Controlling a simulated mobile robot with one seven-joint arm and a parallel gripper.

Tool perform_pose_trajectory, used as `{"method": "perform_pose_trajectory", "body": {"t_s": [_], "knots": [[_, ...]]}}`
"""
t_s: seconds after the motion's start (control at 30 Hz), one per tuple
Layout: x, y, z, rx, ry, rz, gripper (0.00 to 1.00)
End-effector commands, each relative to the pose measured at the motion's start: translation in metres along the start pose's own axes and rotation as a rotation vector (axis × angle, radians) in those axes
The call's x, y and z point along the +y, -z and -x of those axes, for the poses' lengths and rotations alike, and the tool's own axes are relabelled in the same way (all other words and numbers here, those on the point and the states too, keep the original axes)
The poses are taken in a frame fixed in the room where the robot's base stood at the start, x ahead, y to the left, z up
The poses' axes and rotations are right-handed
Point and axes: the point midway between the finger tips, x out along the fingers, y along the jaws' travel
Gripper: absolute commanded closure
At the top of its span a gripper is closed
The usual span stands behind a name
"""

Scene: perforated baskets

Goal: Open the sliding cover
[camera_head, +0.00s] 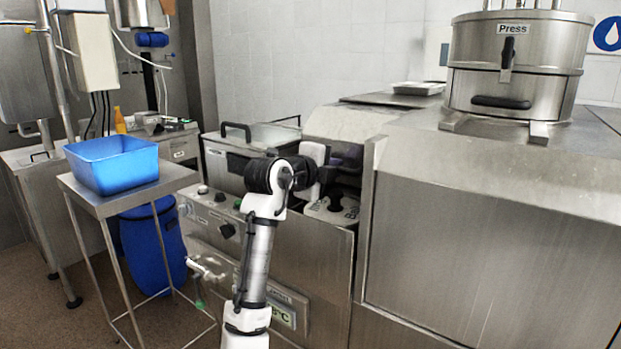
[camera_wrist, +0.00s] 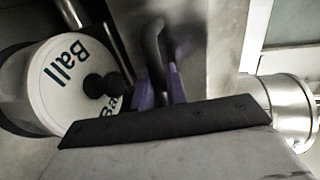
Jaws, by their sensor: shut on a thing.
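The sliding cover appears to be the steel panel (camera_head: 350,122) beyond my gripper in the head view. In the wrist view its steel surface (camera_wrist: 205,55) carries a dark curved handle (camera_wrist: 154,42). My gripper (camera_wrist: 160,85) has its purple fingers shut on this handle. In the head view my gripper (camera_head: 345,162) is above the recess of the machine, and its fingertips and the handle are mostly hidden behind my wrist. A white round lid (camera_wrist: 60,85) marked "Ball", with black knobs, lies beside my fingers.
A steel press vessel (camera_head: 515,65) stands on the right housing (camera_head: 500,220). A lidded steel basin (camera_head: 240,145) is to the left of my gripper. A blue tub (camera_head: 112,165) stands on a side table (camera_head: 165,182). Knobs (camera_head: 227,230) stick out from the front panel beside my arm.

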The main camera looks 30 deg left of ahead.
Motion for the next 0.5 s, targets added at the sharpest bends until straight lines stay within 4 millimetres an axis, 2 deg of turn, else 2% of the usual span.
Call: {"method": "perform_pose_trajectory", "body": {"t_s": [0.03,0.2,0.33,0.5], "knots": [[-0.004,0.002,-0.013,0.004,-0.002,0.001,1.00],[-0.010,0.001,-0.042,0.003,-0.002,0.000,1.00],[-0.012,0.000,-0.055,0.001,-0.002,0.000,1.00],[-0.013,0.000,-0.062,0.000,-0.001,0.000,1.00]]}}
